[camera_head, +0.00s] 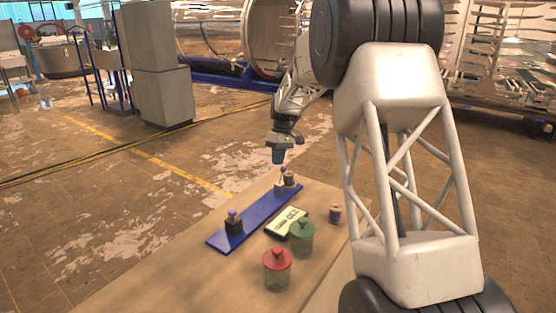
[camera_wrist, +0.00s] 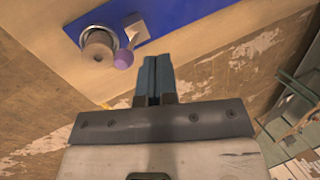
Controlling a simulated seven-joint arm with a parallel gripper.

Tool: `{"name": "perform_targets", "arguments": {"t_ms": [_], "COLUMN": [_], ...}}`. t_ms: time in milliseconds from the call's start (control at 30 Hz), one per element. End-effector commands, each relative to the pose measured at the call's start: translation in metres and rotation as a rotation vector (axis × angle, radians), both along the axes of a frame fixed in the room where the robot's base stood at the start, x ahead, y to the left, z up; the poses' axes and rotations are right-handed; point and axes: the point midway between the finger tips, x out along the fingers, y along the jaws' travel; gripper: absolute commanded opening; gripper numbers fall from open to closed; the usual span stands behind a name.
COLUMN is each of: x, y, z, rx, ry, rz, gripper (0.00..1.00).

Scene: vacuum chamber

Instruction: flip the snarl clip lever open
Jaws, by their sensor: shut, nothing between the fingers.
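A long blue board (camera_head: 255,217) lies on the table. At its far end a small lever with a purple ball tip (camera_head: 282,169) stands beside a brown spool-like cylinder (camera_head: 290,179). At its near end is a dark block with a purple knob (camera_head: 234,222). I cannot tell for certain which fitting is the snarl clip. In the wrist view the purple ball (camera_wrist: 124,59) and the round cylinder (camera_wrist: 97,46) sit just left of my fingertips. My gripper (camera_wrist: 155,62) is shut and empty. In the head view my gripper (camera_head: 278,156) is above the far fitting, apparently apart from it.
The wooden table (camera_head: 160,265) also holds a red-lidded jar (camera_head: 277,268), a green-lidded jar (camera_head: 302,238), a device with a pale display (camera_head: 288,221) and a small dark spool (camera_head: 335,214). The table's left front area is bare.

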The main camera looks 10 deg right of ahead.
Motion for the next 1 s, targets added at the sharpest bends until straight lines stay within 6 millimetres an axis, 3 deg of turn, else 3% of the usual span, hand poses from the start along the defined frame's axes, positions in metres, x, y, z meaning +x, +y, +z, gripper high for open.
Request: {"name": "perform_targets", "arguments": {"t_ms": [267, 467, 1000], "x": [-0.005, -0.013, 0.024], "y": [0.008, 0.022, -0.010], "z": [0.013, 0.034, 0.103], "rx": [0.000, 0.000, 0.000], "ry": [-0.002, -0.003, -0.001], "rz": [0.001, 0.001, -0.001], "gripper": [0.00, 0.00, 0.00]}}
